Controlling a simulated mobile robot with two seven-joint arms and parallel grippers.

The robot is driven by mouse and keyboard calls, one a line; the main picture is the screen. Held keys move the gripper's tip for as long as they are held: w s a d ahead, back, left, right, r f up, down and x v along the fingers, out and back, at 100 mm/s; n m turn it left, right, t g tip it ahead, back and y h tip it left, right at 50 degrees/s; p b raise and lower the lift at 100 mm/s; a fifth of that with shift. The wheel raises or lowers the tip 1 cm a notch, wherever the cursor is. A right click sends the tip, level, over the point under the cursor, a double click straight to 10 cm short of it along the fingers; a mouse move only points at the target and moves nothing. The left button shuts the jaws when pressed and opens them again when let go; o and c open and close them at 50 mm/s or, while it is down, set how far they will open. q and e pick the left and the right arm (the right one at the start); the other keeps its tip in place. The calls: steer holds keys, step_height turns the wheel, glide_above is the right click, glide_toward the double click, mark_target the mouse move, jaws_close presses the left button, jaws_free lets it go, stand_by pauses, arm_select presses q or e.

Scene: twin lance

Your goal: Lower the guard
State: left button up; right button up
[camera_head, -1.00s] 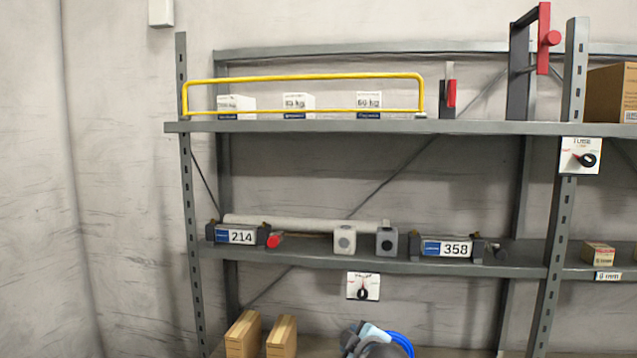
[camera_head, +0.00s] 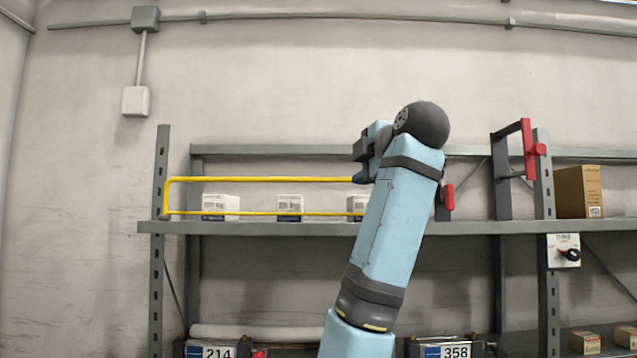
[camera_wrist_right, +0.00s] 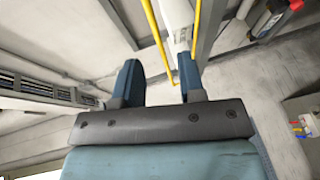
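The guard is a yellow tube frame (camera_head: 260,180) standing upright along the front of the top shelf; its right end is hidden behind my right arm in the head view. My right gripper (camera_head: 362,165) is at the frame's top bar, toward its right part. In the right wrist view the gripper (camera_wrist_right: 160,72) is open, its two dark blue fingers apart. One yellow bar (camera_wrist_right: 157,36) shows in the gap between the fingers, and I cannot tell whether it touches them. Another yellow bar (camera_wrist_right: 196,30) passes by the right finger. My left gripper is not in view.
White boxes (camera_head: 220,205) stand behind the frame on the top shelf (camera_head: 270,228). A red-handled latch (camera_head: 448,198) and a taller red lever (camera_head: 528,150) stand to the right. A cardboard box (camera_head: 578,192) is at the far right.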

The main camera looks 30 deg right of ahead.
mark_target(336, 180)
steer(key=p+x, duration=0.1)
steer(key=x, duration=0.3)
steer(key=r+p+x, duration=0.1)
steer(key=p+x, duration=0.1)
steer(key=x, duration=0.1)
steer(key=p+x, duration=0.1)
steer(key=x, duration=0.3)
steer(key=shift+w+d+r+p, duration=0.15)
steer(key=shift+w+d+p, duration=0.05)
steer(key=shift+w+p, duration=0.25)
steer(key=shift+w+d, duration=0.1)
steer(key=shift+w, duration=0.3)
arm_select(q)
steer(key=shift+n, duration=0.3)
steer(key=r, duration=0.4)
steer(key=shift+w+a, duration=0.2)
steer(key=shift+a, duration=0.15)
arm_select(e)
jaws_close()
